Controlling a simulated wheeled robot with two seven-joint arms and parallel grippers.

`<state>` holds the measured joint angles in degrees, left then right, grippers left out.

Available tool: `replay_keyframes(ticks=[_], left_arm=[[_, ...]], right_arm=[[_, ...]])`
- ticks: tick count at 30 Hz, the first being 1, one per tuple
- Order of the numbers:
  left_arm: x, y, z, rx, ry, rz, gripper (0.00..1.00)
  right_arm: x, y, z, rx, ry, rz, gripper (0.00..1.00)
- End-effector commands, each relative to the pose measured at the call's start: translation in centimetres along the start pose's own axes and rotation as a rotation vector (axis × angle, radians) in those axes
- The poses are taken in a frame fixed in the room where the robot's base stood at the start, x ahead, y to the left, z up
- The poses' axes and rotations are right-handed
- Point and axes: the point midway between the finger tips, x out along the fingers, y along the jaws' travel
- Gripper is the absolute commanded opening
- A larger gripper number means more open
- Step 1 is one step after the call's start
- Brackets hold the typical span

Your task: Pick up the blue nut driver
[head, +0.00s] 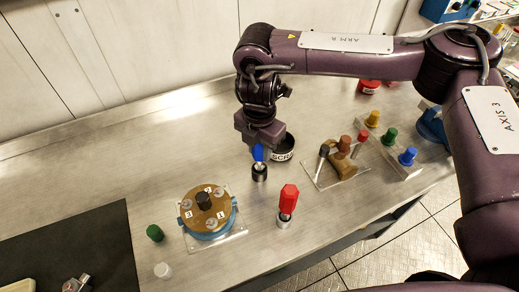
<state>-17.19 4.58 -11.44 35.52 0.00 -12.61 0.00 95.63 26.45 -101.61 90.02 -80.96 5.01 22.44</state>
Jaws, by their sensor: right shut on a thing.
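My right gripper (258,144) points down over the middle of the bench and is shut on the blue nut driver (258,154). Only a short piece of its blue handle shows under the jaws; the rest is hidden by the gripper. A dark cylindrical piece with a light rim (259,173) is directly below the blue handle. I cannot tell whether it is part of the driver or a holder, or whether it touches the bench. My left gripper is out of view.
A red-handled driver (288,199) stands upright nearby. A blue round housing with a brown top (208,212) sits on a clear plate at left. A black labelled ring (283,150) is behind the gripper. A rack with yellow, green and blue knobs (408,156) stands right.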

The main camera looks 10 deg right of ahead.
Motion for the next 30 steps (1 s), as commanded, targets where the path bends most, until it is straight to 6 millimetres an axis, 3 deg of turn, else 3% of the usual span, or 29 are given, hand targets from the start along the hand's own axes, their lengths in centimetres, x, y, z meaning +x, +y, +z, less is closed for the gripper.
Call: replay_keyframes(ticks=[8, 24, 30], left_arm=[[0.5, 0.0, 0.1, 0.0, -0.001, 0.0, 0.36], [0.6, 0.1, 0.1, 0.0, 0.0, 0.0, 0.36], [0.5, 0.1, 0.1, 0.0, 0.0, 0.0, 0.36]], right_arm=[[-4.0, 0.1, 0.1, -0.002, -0.004, 0.006, 0.09], [-16.4, 0.1, 0.0, 0.0, -0.004, 0.004, 0.09], [-18.8, 0.0, 0.0, 0.0, -0.002, 0.002, 0.09]])
